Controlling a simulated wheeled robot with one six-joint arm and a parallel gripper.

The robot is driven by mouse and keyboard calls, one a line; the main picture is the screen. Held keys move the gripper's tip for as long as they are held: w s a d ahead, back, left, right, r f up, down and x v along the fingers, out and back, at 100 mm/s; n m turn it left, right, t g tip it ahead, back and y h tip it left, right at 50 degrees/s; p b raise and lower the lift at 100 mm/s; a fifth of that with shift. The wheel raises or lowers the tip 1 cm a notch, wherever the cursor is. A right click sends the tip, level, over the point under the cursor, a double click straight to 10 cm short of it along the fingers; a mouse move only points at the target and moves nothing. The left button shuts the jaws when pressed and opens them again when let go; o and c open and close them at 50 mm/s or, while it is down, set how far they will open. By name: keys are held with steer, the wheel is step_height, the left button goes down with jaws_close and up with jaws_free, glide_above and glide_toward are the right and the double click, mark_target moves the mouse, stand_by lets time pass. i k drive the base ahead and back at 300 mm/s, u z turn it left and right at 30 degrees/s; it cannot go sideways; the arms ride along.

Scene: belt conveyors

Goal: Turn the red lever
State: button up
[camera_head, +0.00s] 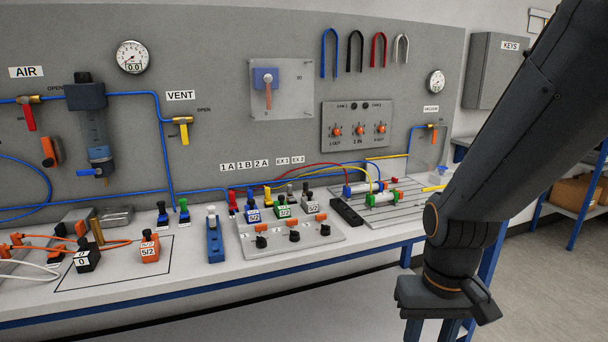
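The red lever (29,117) hangs down from a brass valve (28,100) on the grey back panel at the far left, below the AIR label (26,72). It points nearly straight down, and the valve sits on a blue pipe. The word OPEN is printed to its upper right. My gripper (447,305) is at the lower right, in front of the bench's right end, far from the lever and touching nothing that I can see. Its fingertips are not clear enough to tell their opening.
A yellow lever (184,134) hangs under the VENT label. A filter unit (95,130) and an orange-handled part (49,152) are right of the red lever. The bench (190,290) holds several valves, fittings and hoses. Open floor (545,270) lies at the right.

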mark_target(25, 100)
steer(key=u, duration=1.8)
